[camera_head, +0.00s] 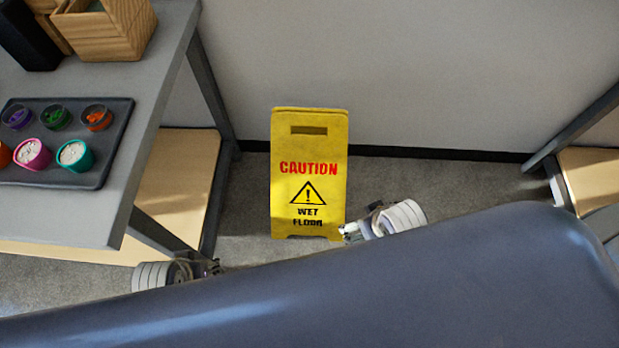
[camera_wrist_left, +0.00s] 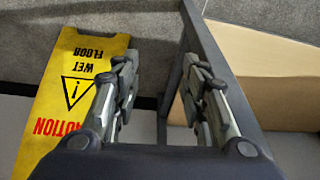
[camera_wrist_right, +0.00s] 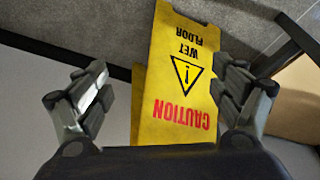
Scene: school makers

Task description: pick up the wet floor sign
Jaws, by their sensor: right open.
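The yellow wet floor sign (camera_head: 309,218) stands upright on the grey carpet near the wall, with a slot near its top. My right gripper (camera_head: 346,232) is at the sign's lower right edge in the head view. In the right wrist view the sign (camera_wrist_right: 176,105) shows upside down between the spread fingers of my right gripper (camera_wrist_right: 165,95), which is open and empty. My left gripper (camera_head: 215,267) is low and left of the sign, apart from it. In the left wrist view its fingers (camera_wrist_left: 160,85) are spread with nothing between them, and the sign (camera_wrist_left: 62,105) lies to their left.
A grey table (camera_head: 75,213) stands at the left, with a dark tray (camera_head: 100,178) of small cups and a wooden box (camera_head: 105,35) on it. Its leg is close to my left gripper. Another shelf (camera_head: 590,178) stands at the right. The wall (camera_head: 400,70) is behind the sign.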

